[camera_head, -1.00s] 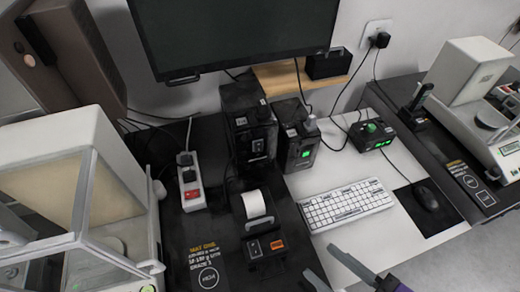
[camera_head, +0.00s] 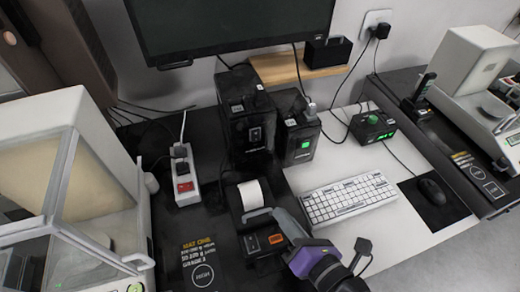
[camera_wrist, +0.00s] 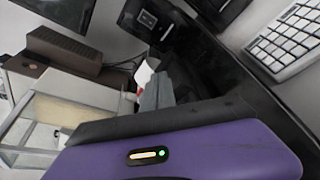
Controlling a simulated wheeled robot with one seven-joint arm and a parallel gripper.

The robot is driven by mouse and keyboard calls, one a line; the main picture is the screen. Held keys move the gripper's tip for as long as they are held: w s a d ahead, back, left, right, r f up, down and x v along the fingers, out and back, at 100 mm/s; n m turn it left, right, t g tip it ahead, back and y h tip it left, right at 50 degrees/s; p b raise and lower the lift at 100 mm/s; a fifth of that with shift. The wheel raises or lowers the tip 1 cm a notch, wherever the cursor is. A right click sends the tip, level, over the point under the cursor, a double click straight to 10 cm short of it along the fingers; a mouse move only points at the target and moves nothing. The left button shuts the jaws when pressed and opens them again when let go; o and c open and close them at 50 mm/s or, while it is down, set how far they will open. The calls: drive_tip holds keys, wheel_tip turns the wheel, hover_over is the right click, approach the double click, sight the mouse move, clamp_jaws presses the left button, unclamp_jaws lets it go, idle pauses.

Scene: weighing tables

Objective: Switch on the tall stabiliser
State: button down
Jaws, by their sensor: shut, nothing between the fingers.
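The tall stabiliser (camera_head: 243,112) is a black box standing at the back of the dark table, below the monitor. Its front has a small rocker switch (camera_head: 255,134) with no lit colour. My gripper (camera_head: 258,212) is shut and empty, in front of and below the stabiliser in the picture, over the small printer. It is apart from the stabiliser. In the wrist view the grey fingers (camera_wrist: 155,95) are together, and a dark box with a pale-edged switch shows at the top, probably the tall stabiliser (camera_wrist: 155,22).
A shorter black stabiliser (camera_head: 297,138) with a lit green switch stands right beside it. The printer (camera_head: 264,239) with a paper roll is in front. A power strip (camera_head: 185,178) lies left, a keyboard (camera_head: 350,198) right. A glass-sided balance (camera_head: 95,180) fills the left.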

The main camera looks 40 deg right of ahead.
sight(257, 140)
drive_tip(key=w+d+r+n+h+b, duration=0.1)
drive_tip(key=w+d+r+n+h, duration=0.1)
drive_tip(key=w+n, duration=0.3)
drive_tip(key=shift+w+d+n+t+h, duration=0.2)
drive_tip(key=shift+d+n+t+h, duration=0.2)
drive_tip(key=shift+d+n+h, duration=0.4)
drive_tip(key=shift+r, duration=0.1)
drive_tip(key=p+x, duration=0.2)
drive_tip(key=x, duration=1.2)
drive_tip(key=shift+a, duration=0.1)
